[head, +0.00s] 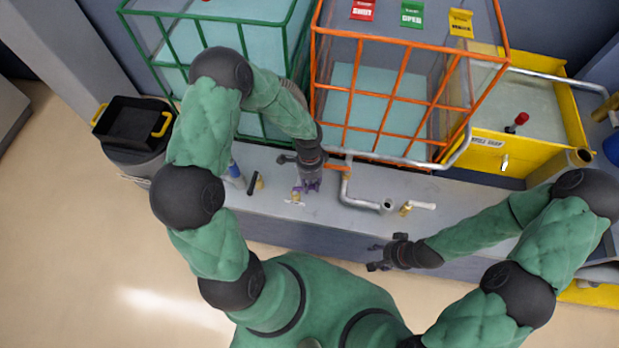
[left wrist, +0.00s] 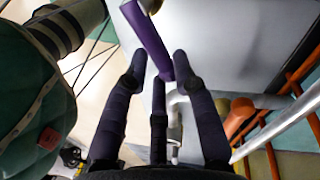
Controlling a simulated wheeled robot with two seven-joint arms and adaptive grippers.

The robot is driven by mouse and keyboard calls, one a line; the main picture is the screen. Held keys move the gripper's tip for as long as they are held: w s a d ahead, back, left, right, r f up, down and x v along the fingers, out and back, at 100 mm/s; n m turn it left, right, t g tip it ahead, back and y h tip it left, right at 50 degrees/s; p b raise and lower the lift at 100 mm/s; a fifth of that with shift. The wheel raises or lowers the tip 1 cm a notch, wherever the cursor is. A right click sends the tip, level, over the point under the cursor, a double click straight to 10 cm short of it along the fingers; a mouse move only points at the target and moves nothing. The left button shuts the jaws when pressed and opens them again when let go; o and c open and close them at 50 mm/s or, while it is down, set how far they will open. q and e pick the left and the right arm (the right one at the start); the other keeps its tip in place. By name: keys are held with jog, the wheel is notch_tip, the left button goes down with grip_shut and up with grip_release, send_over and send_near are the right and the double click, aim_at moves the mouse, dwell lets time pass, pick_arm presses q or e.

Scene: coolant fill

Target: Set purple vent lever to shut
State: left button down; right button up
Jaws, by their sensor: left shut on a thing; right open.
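The purple vent lever (left wrist: 147,40) shows in the left wrist view as a slanted purple bar on a light grey surface. Its near end lies between the fingers of my left gripper (left wrist: 168,75), which is shut on it. In the head view my left gripper (head: 309,184) reaches down to the grey ledge in front of the orange-caged tank and largely hides the lever. I cannot tell the lever's setting. My right gripper (head: 378,257) is open and empty, apart from the ledge fittings.
An orange-caged tank (head: 375,87) and green-caged tank (head: 196,32) stand behind the grey ledge (head: 270,213). Pipework (head: 362,202) and a white-handled valve (head: 420,206) are right of my left gripper. A yellow tank (head: 485,150) is further right; a black bin (head: 133,125) is left.

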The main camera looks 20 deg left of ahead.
pick_arm(q)
jog(key=shift+s+d+m+y+p, duration=0.2)
jog(key=shift+s+m+p, duration=0.15)
jog(key=shift+m, duration=0.75)
jog(key=shift+s+d+m+y+p, duration=0.15)
jog(key=shift+s+m+p, duration=0.2)
jog(key=shift+m, duration=0.75)
jog(key=c, duration=1)
grip_release()
jog(key=shift+s, duration=0.15)
jog(key=shift+r, duration=0.1)
jog(key=r, duration=0.4)
jog(key=w+r, duration=0.1)
jog(key=r, duration=0.2)
jog(key=w+r, duration=0.1)
jog(key=r, duration=0.3)
jog(key=shift+w+a+r, duration=0.15)
jog(key=shift+a+r, duration=0.1)
jog(key=shift+r, duration=0.05)
